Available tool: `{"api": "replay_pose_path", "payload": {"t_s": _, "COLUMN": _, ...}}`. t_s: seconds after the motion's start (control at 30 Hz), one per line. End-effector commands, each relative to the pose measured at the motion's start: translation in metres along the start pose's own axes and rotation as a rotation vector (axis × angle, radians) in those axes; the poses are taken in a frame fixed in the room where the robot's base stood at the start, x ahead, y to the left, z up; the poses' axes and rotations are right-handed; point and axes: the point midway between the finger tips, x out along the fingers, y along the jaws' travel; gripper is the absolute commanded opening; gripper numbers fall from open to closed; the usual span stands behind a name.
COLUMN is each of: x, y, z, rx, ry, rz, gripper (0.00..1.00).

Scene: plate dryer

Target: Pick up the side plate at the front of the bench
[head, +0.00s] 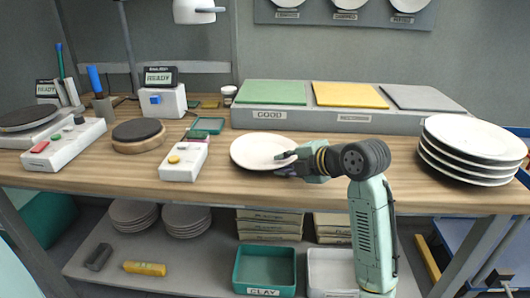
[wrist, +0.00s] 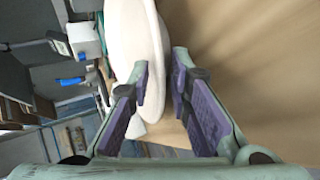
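The side plate (head: 258,150) is round and cream-white, and it lies at the front of the wooden bench, left of my gripper (head: 285,163). My gripper reaches in from the right at the plate's right rim. In the wrist view, the plate (wrist: 130,40) shows edge-on, and its rim passes between the purple-padded fingers of my gripper (wrist: 161,72). The fingers stand apart with a gap beside the rim. I cannot tell whether one finger touches the plate.
A stack of white plates (head: 473,137) stands at the bench's right end. A small white control box (head: 184,161) sits just left of the plate. Behind are a grey block with green, yellow and grey pads (head: 350,97) and a round dark-topped stand (head: 138,132).

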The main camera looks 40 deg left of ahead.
Motion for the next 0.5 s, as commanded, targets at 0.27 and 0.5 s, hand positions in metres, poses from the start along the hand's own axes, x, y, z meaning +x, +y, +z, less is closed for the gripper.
{"api": "replay_pose_path", "payload": {"t_s": 0.27, "x": -0.0001, "y": -0.0003, "z": 0.0001, "rx": 0.0, "ry": 0.0, "rz": 0.0, "gripper": 0.12}}
{"api": "replay_pose_path", "payload": {"t_s": 0.5, "x": -0.0004, "y": -0.0002, "z": 0.0002, "rx": 0.0, "ry": -0.001, "rz": 0.0, "gripper": 0.0}}
